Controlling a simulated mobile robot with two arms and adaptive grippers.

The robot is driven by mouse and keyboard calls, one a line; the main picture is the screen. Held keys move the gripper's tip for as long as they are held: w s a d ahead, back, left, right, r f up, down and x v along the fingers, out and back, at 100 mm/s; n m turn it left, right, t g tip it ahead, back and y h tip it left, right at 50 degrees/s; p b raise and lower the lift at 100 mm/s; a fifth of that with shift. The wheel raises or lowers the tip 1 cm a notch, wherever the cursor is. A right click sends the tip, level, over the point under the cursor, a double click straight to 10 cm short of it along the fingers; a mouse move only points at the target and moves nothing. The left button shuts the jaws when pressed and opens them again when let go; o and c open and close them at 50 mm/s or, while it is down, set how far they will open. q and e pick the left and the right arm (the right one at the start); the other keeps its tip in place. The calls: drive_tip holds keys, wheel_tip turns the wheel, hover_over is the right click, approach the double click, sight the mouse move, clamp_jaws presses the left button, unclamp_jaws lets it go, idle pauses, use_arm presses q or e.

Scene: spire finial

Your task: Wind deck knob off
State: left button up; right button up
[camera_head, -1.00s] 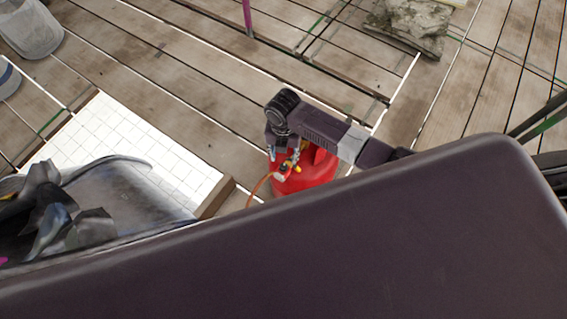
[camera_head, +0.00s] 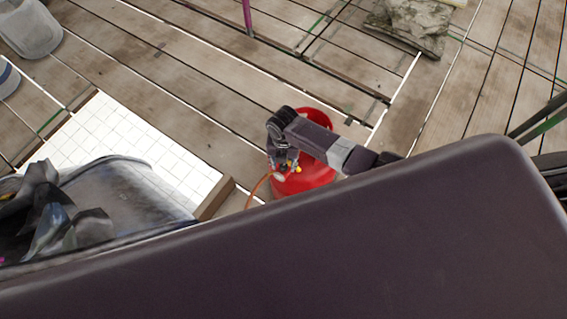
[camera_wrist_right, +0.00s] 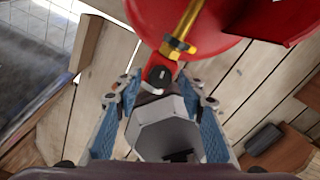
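A red gas cylinder (camera_head: 318,178) stands on the deck in the head view, partly covered by my right arm. Its red body fills the top of the right wrist view (camera_wrist_right: 185,16), with a brass valve (camera_wrist_right: 180,47) on it. A small dark round knob (camera_wrist_right: 158,76) with a pale mark shows below the valve, between the far ends of my fingers. My right gripper (camera_wrist_right: 160,88) has its two blue-padded fingers apart, one on each side of a grey hexagonal body (camera_wrist_right: 165,125). I cannot tell whether the fingers touch anything. My left gripper is out of view.
A thin orange hose (camera_head: 258,188) runs from the valve. A grey tub (camera_head: 125,195) with dark cloth lies at left beside white tiles (camera_head: 130,135). A wooden edge (camera_head: 215,197) is near the cylinder. Plank deck behind is mostly clear; a rock (camera_head: 408,25) is at the back.

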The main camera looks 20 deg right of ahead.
clamp_jaws()
drive_tip(key=shift+m, duration=0.3)
drive_tip(key=m+p, duration=0.1)
drive_tip(key=m, duration=0.2)
drive_tip(key=shift+r+m, duration=0.1)
drive_tip(key=shift+m, duration=0.2)
drive_tip(key=m+p, duration=0.1)
drive_tip(key=m, duration=0.3)
drive_tip(key=shift+m+p, duration=0.3)
drive_tip(key=shift+p, duration=0.05)
drive_tip(key=m+p, duration=0.1)
drive_tip(key=m, duration=0.5)
drive_tip(key=m+p, duration=0.1)
drive_tip(key=m, duration=0.4)
